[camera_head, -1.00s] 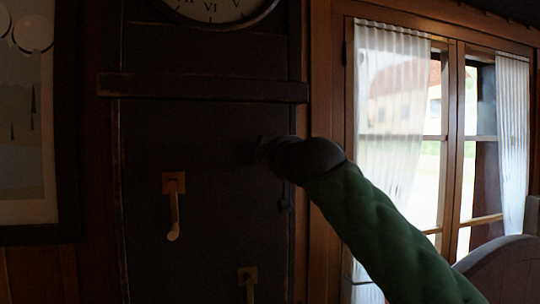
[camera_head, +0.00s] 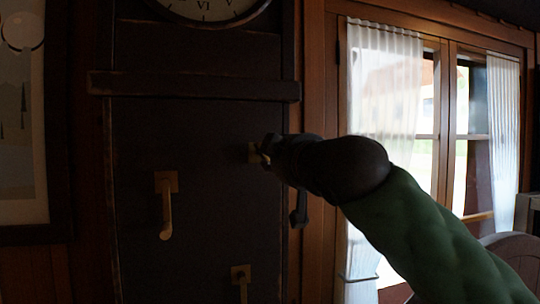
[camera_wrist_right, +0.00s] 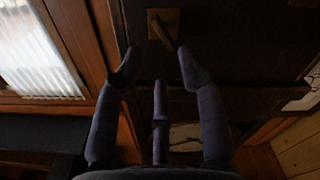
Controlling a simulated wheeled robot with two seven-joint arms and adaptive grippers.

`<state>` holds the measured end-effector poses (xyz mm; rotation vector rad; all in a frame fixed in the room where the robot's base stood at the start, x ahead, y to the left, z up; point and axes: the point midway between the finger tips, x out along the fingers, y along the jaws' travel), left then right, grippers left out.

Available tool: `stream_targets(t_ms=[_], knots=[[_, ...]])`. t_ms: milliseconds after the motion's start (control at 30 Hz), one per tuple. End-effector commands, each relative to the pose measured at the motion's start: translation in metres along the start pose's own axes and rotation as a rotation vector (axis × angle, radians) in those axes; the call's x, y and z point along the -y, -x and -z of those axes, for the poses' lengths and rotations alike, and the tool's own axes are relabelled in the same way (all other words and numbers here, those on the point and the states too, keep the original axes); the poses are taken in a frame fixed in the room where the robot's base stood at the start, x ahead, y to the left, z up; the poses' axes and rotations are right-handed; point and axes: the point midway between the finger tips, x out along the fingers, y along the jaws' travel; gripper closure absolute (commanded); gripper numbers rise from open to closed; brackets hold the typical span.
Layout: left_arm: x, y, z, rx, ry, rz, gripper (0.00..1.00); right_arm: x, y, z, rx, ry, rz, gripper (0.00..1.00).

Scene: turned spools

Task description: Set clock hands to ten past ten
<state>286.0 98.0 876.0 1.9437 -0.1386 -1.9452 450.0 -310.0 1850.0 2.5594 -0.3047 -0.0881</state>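The clock dial (camera_head: 207,12) shows only its lower part, around the VI, at the top of the head view. Its hands are out of the frame. My right gripper (camera_head: 270,150) is beside a brass handle (camera_head: 254,153) on the dark clock case (camera_head: 200,125), partly covering it. In the right wrist view my right gripper (camera_wrist_right: 156,72) has its fingers spread, with nothing between them. My left gripper is not in view.
Two other brass handles, one at the left (camera_head: 166,205) and one lower (camera_head: 241,280), stick out from the case. A dark ledge (camera_head: 195,86) crosses below the dial. A framed picture (camera_head: 22,120) hangs at left; a curtained window (camera_head: 385,100) is at right.

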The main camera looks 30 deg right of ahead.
Motion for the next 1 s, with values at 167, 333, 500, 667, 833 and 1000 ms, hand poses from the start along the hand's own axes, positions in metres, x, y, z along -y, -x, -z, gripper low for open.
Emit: stream_targets(t_ms=[167,333,500,667,833,1000], knots=[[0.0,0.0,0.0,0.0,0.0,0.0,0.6,0.001,0.018,0.001,-0.002,0.0,0.003,0.6],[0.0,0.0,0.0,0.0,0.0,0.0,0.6,0.001,0.024,0.0,0.0,0.001,0.001,0.6],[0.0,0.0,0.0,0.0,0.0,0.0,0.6,0.001,0.024,0.0,0.001,0.001,0.0,0.6],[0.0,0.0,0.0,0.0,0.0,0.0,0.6,0.001,0.024,0.0,0.001,0.001,0.0,0.6],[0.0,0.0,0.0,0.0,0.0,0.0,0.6,0.0,0.024,0.0,0.001,0.0,0.0,0.6],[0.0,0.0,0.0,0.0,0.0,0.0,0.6,0.0,0.024,0.0,0.001,0.0,0.0,0.6]])
